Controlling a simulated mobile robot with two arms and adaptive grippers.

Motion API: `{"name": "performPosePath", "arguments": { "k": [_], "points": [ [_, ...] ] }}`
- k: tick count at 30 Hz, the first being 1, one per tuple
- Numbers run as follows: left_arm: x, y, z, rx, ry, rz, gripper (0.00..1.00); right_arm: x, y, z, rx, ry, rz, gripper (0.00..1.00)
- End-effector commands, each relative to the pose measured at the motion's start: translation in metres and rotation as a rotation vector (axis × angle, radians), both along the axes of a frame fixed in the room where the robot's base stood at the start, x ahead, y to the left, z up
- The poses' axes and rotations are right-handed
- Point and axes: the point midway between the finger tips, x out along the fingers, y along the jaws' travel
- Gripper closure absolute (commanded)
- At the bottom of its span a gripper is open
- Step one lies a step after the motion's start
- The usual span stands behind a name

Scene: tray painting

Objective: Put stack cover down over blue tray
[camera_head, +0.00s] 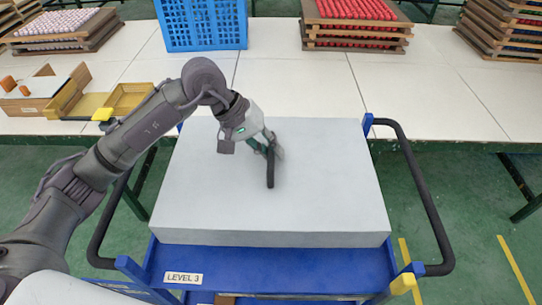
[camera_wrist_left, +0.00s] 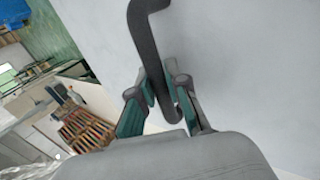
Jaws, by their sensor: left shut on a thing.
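The stack cover (camera_head: 335,185) is a large pale grey box shape with a black handle (camera_head: 270,172) on top. It covers most of the blue tray (camera_head: 290,265) of the cart, whose front edge shows below it with a "LEVEL 3" label. I cannot tell whether the cover touches the tray or hangs just above it. My left gripper (camera_head: 269,147) is shut on the handle. In the left wrist view the black handle (camera_wrist_left: 146,50) runs between the gripper's fingers (camera_wrist_left: 162,92). What lies under the cover is hidden. My right gripper is not in view.
A white table (camera_head: 300,85) stands behind the cart. It holds a blue crate (camera_head: 202,25), stacks of wooden trays with red pieces (camera_head: 350,22), and a wooden box (camera_head: 40,95) at the left. Black side rails (camera_head: 425,190) flank the cover. Green floor is open at the right.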

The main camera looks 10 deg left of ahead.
Motion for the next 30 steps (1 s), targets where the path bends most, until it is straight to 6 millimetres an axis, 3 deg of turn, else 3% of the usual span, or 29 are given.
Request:
{"name": "performPosePath", "arguments": {
  "k": [8, 24, 30],
  "points": [
    [0.001, 0.0, 0.007, -0.002, -0.004, 0.0, 1.0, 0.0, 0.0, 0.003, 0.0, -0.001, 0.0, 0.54],
    [0.001, 0.0, 0.083, -0.001, -0.005, 0.001, 1.0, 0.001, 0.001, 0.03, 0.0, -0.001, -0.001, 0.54],
    [0.0, 0.0, 0.091, -0.002, -0.003, 0.0, 1.0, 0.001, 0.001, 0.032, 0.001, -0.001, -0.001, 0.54]
  ]
}}
